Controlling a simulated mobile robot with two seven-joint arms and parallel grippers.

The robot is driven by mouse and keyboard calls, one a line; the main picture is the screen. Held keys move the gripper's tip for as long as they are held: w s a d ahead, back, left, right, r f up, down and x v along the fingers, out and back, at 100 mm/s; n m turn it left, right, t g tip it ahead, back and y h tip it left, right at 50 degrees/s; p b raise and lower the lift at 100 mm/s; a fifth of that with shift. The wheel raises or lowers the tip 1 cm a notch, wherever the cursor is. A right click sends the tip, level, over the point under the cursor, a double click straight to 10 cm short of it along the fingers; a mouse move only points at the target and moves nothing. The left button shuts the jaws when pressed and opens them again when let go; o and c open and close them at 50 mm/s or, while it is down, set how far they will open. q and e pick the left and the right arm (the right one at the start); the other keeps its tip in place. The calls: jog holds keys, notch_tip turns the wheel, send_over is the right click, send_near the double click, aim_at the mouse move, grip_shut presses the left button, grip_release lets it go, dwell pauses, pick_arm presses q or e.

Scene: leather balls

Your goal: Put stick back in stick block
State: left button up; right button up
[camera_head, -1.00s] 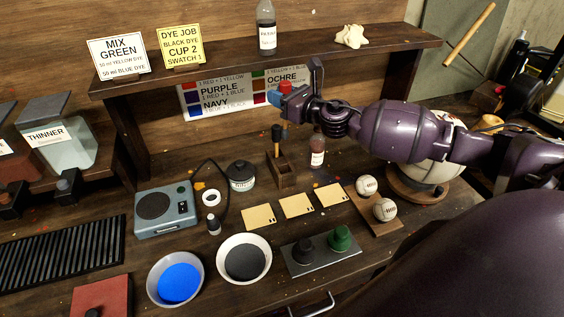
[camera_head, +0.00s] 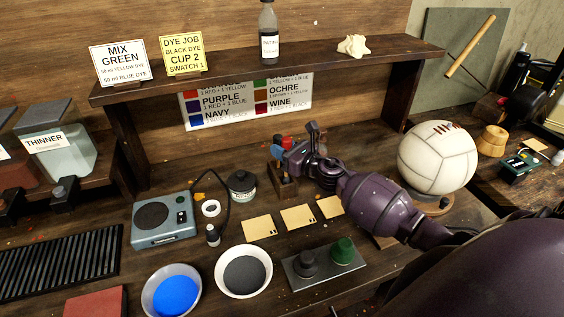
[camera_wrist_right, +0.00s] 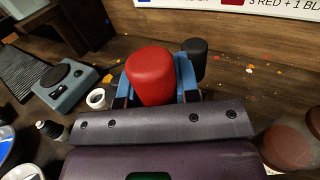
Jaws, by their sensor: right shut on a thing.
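My right gripper (camera_head: 283,151) is shut on a stick with a red top (camera_head: 287,142). In the right wrist view the red top (camera_wrist_right: 151,75) stands up between the blue fingers. The small wooden stick block (camera_head: 286,188) is just below the gripper in the head view. A stick with a black top (camera_head: 277,140) stands at the block, partly covered by the gripper; in the wrist view its black top (camera_wrist_right: 196,47) is just beyond the fingers. The red stick's lower end is hidden, so I cannot tell whether it is inside the block. My left gripper is not in view.
A black-lidded jar (camera_head: 242,186) stands left of the block. Tan swatches (camera_head: 298,217) lie in front. The shelf (camera_head: 250,76) overhangs behind. A large white ball (camera_head: 437,158) sits to the right.

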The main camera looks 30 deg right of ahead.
notch_tip(320, 180, down, 4)
jog(key=shift+r+b, duration=0.1)
jog(key=shift+b, duration=0.5)
jog(key=shift+f, duration=0.2)
jog(key=o, duration=0.9)
jog(key=shift+r, duration=0.1)
